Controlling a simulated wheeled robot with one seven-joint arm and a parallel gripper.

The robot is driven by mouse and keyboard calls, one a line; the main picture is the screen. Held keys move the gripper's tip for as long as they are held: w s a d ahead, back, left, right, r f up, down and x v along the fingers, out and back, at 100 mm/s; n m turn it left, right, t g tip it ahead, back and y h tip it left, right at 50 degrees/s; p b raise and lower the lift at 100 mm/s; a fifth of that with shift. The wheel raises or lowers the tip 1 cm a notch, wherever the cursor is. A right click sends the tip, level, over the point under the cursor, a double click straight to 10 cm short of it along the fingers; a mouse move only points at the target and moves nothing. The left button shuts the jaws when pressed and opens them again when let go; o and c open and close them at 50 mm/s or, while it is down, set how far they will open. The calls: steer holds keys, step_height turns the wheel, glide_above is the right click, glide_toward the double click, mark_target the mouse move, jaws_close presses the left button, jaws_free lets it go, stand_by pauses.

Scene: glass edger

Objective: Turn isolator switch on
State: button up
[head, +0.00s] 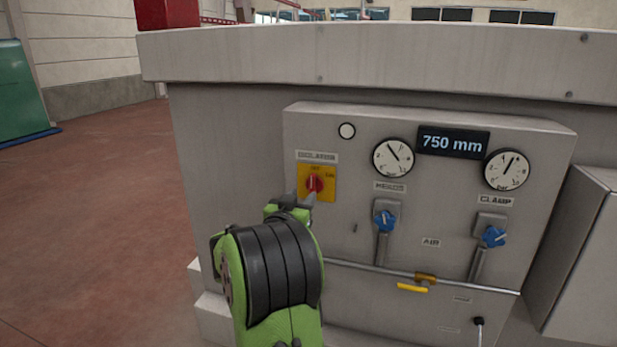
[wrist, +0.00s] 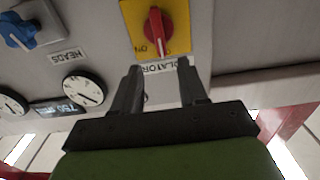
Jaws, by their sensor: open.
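The isolator switch (head: 314,184) is a red rotary handle on a yellow plate, at the upper left of the grey panel, under a label reading ISOLATOR. In the wrist view the red handle (wrist: 154,32) shows upside down near the top, with ON lettering beside it on the plate. My gripper (wrist: 158,78) is open and empty. Its two dark fingers point toward the panel, with the label between them and the handle a little beyond the tips. In the head view my green and black wrist hides most of the gripper (head: 301,197).
Two gauges (head: 393,158) and a display (head: 453,142) reading 750 mm are right of the switch. Blue knobs (head: 386,221) and a yellow-handled valve (head: 412,287) on a pipe sit lower. Open floor (head: 90,220) lies to the left.

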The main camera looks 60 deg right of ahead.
mark_target(311, 183)
steer(key=d+p, duration=0.1)
steer(key=d, duration=0.2)
steer(key=w+d+p, duration=0.1)
steer(key=d, duration=0.1)
steer(key=d+p, duration=0.1)
steer(key=d, duration=0.2)
steer(key=shift+w+d+r, duration=0.15)
steer(key=shift+d+r, duration=0.05)
steer(key=shift+d, duration=0.1)
steer(key=shift+w+d+f, duration=0.15)
steer(key=shift+d, duration=0.05)
steer(key=shift+a, duration=0.1)
jaws_close()
